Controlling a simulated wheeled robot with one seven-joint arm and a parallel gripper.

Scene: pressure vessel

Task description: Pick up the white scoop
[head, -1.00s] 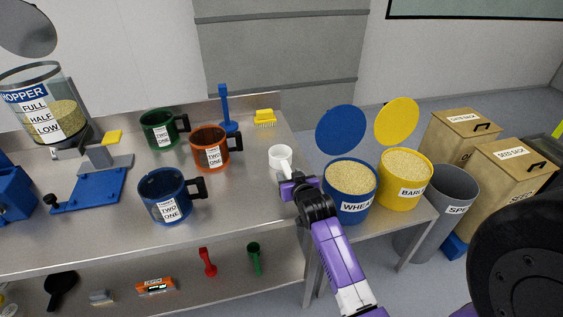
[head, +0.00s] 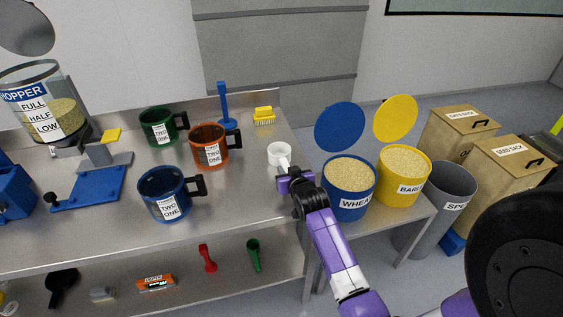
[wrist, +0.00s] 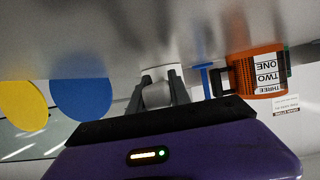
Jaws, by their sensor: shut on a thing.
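The white scoop (head: 279,151) is at the right end of the steel table, its cup showing just beyond my gripper. My gripper (head: 287,172) is shut on the scoop; its fingers hide most of the handle in the head view. In the wrist view, the scoop (wrist: 162,72) shows white between the two dark fingers of my gripper (wrist: 158,95). I cannot tell whether the scoop is clear of the table top.
An orange cup (head: 209,147), a green cup (head: 158,127) and a blue cup (head: 165,194) stand to the left. The blue wheat bucket (head: 347,190) and yellow barley bucket (head: 404,178) stand close on the right.

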